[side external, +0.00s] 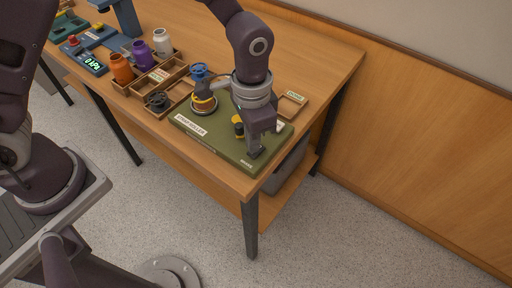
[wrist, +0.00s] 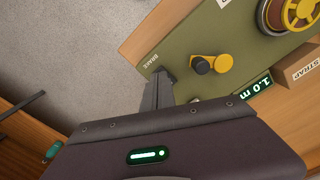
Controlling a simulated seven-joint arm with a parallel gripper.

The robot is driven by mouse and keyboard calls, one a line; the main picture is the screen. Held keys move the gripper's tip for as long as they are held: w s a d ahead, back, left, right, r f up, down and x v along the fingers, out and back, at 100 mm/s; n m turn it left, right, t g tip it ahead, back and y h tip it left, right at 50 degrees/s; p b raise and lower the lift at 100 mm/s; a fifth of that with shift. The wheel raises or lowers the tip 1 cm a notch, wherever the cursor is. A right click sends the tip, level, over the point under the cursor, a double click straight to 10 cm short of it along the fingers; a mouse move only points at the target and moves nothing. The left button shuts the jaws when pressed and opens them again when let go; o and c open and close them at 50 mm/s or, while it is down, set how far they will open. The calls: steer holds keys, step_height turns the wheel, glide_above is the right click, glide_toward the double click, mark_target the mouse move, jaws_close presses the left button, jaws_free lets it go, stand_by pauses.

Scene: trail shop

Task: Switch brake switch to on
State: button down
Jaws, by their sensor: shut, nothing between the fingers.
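The green controller board (side external: 215,142) lies at the front corner of the wooden table. Its small BRAKE label shows at the board's edge in the side view (side external: 246,164) and in the wrist view (wrist: 153,56). My gripper (side external: 255,152) is shut and empty, pointing down over that corner, right beside the label. In the wrist view the fingertips (wrist: 160,76) are close to the label. I cannot make out the brake switch itself; the fingers may hide it. I cannot tell whether they touch it, nor how it is set.
A yellow crank (wrist: 222,63) with a black knob (wrist: 201,65) stands on the board near my fingers. A reel (wrist: 286,12) sits further along. A display (wrist: 248,88) reads 1.0 m. A wooden tray (side external: 172,82) and bottles (side external: 142,54) stand at the left. Floor lies beyond the table edge.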

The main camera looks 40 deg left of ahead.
steer(key=shift+f, duration=0.95)
stand_by(0.3)
steer(key=shift+r, duration=3.55)
steer(key=s+a+r+n+t, duration=0.2)
steer(key=a+r, duration=0.4)
steer(key=r, duration=0.4)
steer(key=s+a+r+n+t, duration=0.1)
steer(key=s+a+r+n, duration=0.1)
steer(key=s+a, duration=0.3)
steer(key=s+a+r+n+t, duration=0.2)
steer(key=s+a+r, duration=0.2)
steer(key=s, duration=0.6)
steer(key=shift+s+a+r+t, duration=0.2)
steer(key=shift+a+r+t, duration=0.15)
steer(key=shift+a, duration=0.35)
